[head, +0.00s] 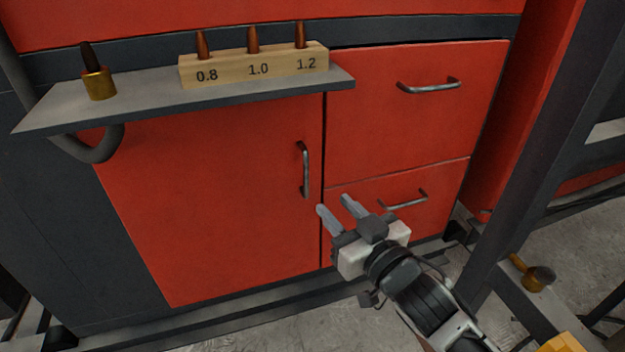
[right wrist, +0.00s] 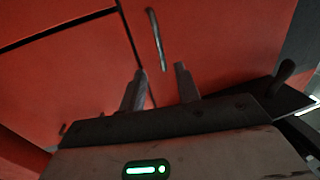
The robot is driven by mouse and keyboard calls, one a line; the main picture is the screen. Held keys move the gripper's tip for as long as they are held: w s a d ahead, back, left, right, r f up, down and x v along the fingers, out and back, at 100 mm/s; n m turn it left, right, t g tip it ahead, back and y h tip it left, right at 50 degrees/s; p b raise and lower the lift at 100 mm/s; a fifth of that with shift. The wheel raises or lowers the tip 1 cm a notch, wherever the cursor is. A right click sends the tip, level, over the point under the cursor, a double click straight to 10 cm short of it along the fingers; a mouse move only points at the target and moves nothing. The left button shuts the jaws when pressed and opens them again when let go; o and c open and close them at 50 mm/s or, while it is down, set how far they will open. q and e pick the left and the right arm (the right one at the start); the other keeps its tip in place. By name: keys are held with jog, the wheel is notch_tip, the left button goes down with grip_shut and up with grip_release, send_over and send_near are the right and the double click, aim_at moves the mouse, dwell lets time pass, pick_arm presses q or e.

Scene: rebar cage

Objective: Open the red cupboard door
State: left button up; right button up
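The red cupboard door (head: 215,205) is shut, left of the drawers, below a grey shelf. Its vertical metal handle (head: 304,169) is near its right edge; the handle also shows in the right wrist view (right wrist: 156,40). My right gripper (head: 333,208) is open and empty, just below and to the right of the handle, apart from it. In the right wrist view its two fingers (right wrist: 160,75) point towards the handle, with the handle's lower end just beyond and between the fingertips. My left gripper is not in view.
The grey shelf (head: 150,113) juts out above the door, holding a wooden block (head: 255,66) with several copper tips and a brass nozzle (head: 98,85). Two red drawers with handles (head: 429,87) are on the right. A dark frame post (head: 525,150) stands further right.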

aim_at(308, 176)
jog(key=x, duration=0.9)
grip_shut()
